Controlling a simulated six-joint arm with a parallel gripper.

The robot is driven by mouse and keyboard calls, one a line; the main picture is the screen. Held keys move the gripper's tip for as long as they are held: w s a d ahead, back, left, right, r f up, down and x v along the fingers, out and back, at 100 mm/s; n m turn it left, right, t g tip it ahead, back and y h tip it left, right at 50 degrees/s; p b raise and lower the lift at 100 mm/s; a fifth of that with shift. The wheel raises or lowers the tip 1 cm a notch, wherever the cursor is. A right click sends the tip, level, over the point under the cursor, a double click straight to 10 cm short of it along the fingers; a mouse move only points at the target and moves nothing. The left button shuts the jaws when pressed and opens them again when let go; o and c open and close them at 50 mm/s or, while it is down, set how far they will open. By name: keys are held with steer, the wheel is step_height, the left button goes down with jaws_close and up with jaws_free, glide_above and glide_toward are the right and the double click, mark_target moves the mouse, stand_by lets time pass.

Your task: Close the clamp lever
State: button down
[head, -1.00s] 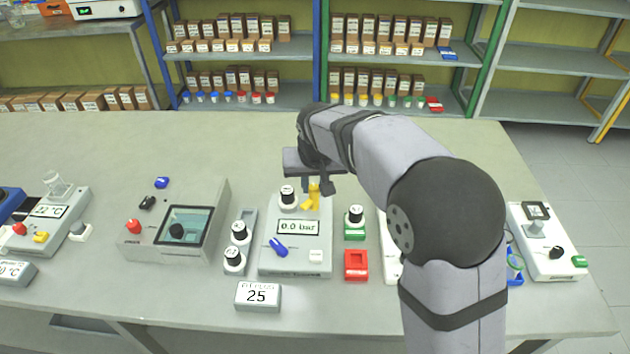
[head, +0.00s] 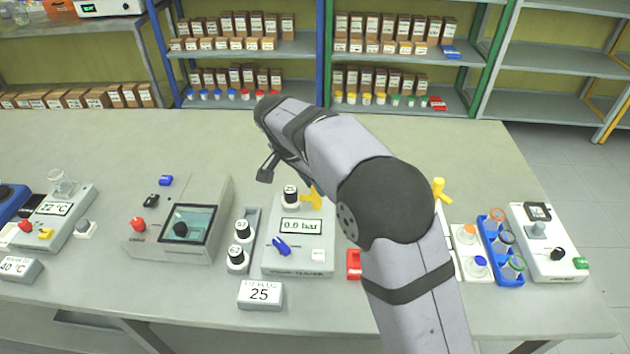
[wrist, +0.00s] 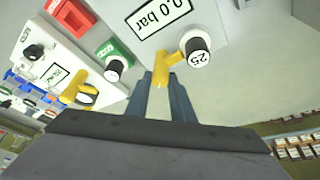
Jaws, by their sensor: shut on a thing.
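The yellow clamp lever (head: 315,198) sits on the grey tester with the "0.0 bar" display (head: 300,226), right beside a black-and-white bottle (head: 290,196) in the tester. In the wrist view the lever (wrist: 163,70) reaches toward the bottle marked 25 (wrist: 197,50). My gripper (wrist: 168,82) is shut on the lever's near end, one finger on each side of it. In the head view my arm's end is above and behind the tester, and the fingertips cannot be made out.
A second yellow lever (head: 439,190) stands on a white device right of my arm. A red block (head: 354,264) lies beside the tester. Two bottles (head: 238,245) stand in a grey holder left of it. The bench behind is clear.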

steer(key=shift+m, duration=0.5)
steer(key=c, duration=1.6)
jaws_free()
steer(key=shift+o, duration=0.2)
steer(key=shift+a+r, duration=0.1)
steer(key=v, duration=0.7)
steer(key=shift+b, duration=0.35)
